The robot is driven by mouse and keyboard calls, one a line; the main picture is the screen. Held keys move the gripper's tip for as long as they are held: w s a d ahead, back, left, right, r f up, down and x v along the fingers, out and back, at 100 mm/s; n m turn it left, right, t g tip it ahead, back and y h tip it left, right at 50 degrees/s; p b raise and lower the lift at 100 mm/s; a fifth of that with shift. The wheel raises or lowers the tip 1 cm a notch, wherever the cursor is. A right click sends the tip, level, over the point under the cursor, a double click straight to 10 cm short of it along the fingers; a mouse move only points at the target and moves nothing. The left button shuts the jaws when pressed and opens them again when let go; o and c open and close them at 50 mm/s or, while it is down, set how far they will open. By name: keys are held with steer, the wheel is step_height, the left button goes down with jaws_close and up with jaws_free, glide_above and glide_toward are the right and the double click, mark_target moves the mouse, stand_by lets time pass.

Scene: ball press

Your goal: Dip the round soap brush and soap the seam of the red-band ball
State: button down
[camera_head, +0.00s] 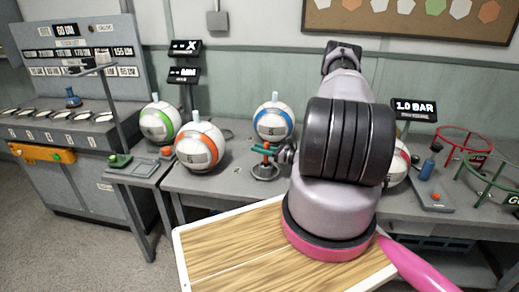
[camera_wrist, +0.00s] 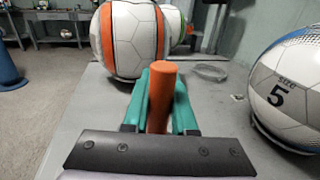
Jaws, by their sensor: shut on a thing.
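My gripper (camera_head: 264,149) has teal fingers and is shut on an upright orange cylindrical handle (camera_wrist: 160,95). The handle looks like a brush handle, but its lower end and any bristles are hidden, so I cannot tell if it is the round soap brush. In the head view it is just above a small dark round stand (camera_head: 265,172) on the bench, in front of the blue-band ball (camera_head: 273,121). The red-band ball (camera_head: 400,165) is right of my arm, mostly hidden behind it; its seam cannot be made out. No soap dish is clearly recognisable.
The orange-band ball (camera_head: 200,147) and green-band ball (camera_head: 160,122) are on the left. The orange-band ball is close beyond the fingers in the wrist view (camera_wrist: 130,40). Red (camera_head: 466,140) and green (camera_head: 492,182) ring frames stand at right. A wooden-topped surface (camera_head: 225,250) is in front.

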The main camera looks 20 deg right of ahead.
step_height(320, 180, up, 9)
stand_by(1.0)
stand_by(0.3)
